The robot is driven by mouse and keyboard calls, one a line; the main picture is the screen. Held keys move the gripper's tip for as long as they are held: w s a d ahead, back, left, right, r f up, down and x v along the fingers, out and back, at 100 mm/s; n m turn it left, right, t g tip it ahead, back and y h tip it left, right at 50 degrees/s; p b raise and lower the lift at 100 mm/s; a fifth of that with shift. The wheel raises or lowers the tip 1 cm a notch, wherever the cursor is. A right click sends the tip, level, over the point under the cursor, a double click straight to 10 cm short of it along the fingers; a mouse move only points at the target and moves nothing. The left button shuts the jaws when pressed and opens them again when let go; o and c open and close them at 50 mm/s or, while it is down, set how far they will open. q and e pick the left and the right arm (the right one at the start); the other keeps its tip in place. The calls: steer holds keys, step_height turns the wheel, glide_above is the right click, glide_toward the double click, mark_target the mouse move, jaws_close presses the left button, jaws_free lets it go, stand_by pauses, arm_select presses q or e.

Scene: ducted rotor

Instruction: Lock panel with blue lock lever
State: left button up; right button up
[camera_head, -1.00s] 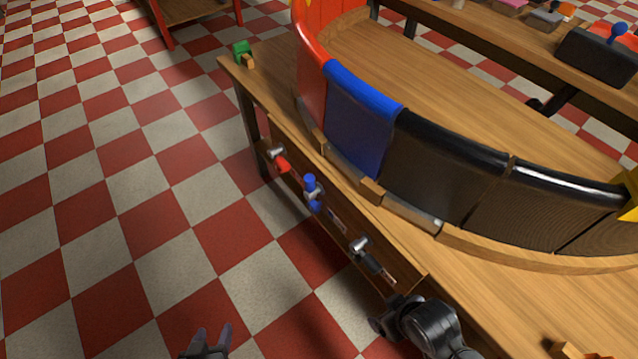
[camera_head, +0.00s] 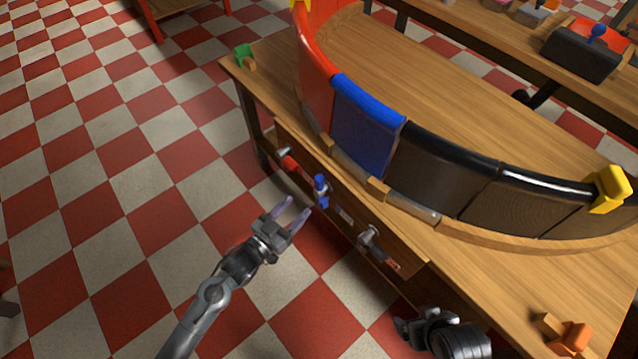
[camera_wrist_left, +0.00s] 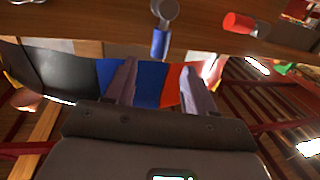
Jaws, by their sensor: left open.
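The blue lock lever (camera_head: 321,191) sits on the front side of the wooden table, below the blue panel (camera_head: 360,138). In the left wrist view the blue lever (camera_wrist_left: 159,42) hangs from a grey pivot, beyond the fingertips and roughly in line with the space between them. The blue panel stands in the curved wall on the tabletop. My left gripper (camera_head: 296,211) is open and empty, just left of the blue lever and apart from it. My right gripper (camera_head: 412,327) is at the table's near edge, dark and partly hidden; its jaws are unclear.
A red lever (camera_head: 289,163) is left of the blue one, and a black lever (camera_head: 374,240) is to its right. Red and black panels (camera_head: 435,175) flank the blue panel. A yellow clip (camera_head: 609,188) sits on the wall's right end. Open checkered floor lies left of the table.

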mark_target(316, 186)
arm_select(q)
steer(key=b+x, duration=0.2)
steer(key=x, duration=0.7)
steer(key=shift+w+d, duration=0.15)
steer(key=shift+w, duration=0.05)
steer(key=shift+c, duration=0.2)
jaws_close()
